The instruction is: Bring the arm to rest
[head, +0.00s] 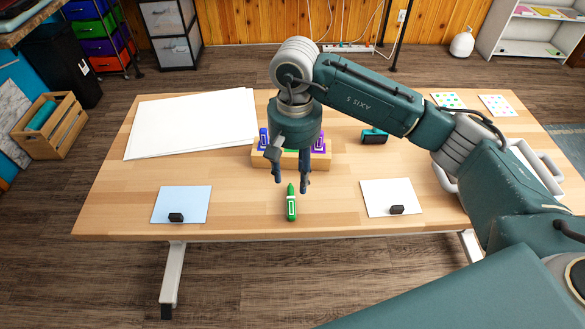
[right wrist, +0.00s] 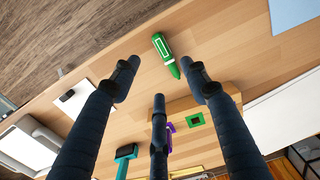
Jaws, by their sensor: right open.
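My right gripper (head: 290,184) hangs from my right arm over the middle of the table, fingers pointing down. Its fingers are spread and empty, as the right wrist view (right wrist: 160,85) also shows. A green marker (head: 291,203) lies on the table just in front of the fingers, apart from them; it also shows in the right wrist view (right wrist: 162,48). Behind the gripper is a wooden holder (head: 262,161) with a blue item (head: 263,137) and a purple item (head: 320,143). The gripper hides the holder's middle. My left gripper is not in view.
On the wooden table (head: 240,210) are white sheets (head: 195,122), a blue sheet (head: 185,202) and a white sheet (head: 385,191), the latter two with small black blocks. A teal tool (head: 374,136) lies behind, right of the holder. A grey-handled tray (head: 528,160) is at right.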

